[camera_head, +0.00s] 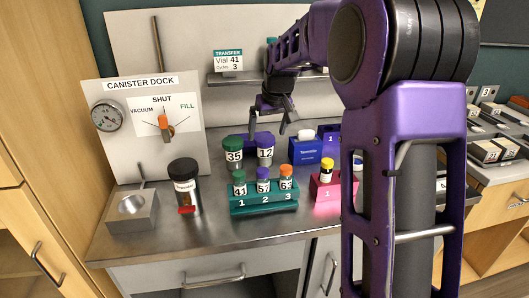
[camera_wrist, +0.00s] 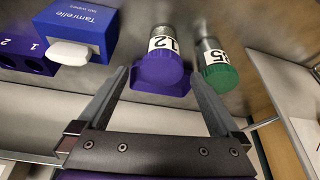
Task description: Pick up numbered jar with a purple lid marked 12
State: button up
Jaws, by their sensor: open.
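The jar marked 12 (camera_head: 265,154) has a purple lid and stands upright on the steel counter, right of the green-lidded jar marked 35 (camera_head: 233,152). In the wrist view jar 12 (camera_wrist: 163,40) shows with its purple lid (camera_wrist: 158,69) towards me, and jar 35 (camera_wrist: 215,66) is at its right. My gripper (camera_head: 271,128) is open and empty, pointing down above and near jar 12. In the wrist view the lid appears between the fingertips (camera_wrist: 159,75). I cannot tell the exact gap between fingers and lid. A wider purple shape shows around the lid.
A teal rack (camera_head: 264,204) with several small vials stands in front of the jars. A blue Tamrelle box (camera_head: 305,151) and a pink holder (camera_head: 325,192) are to the right. A black-lidded canister (camera_head: 184,186) stands left. A shelf (camera_head: 235,78) is behind.

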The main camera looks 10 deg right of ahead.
aim_at(265, 137)
jog(key=b+x, duration=0.1)
jog(key=x, duration=0.4)
jog(key=shift+w+a, duration=0.1)
jog(key=shift+a, duration=0.05)
jog(key=c, duration=1.4)
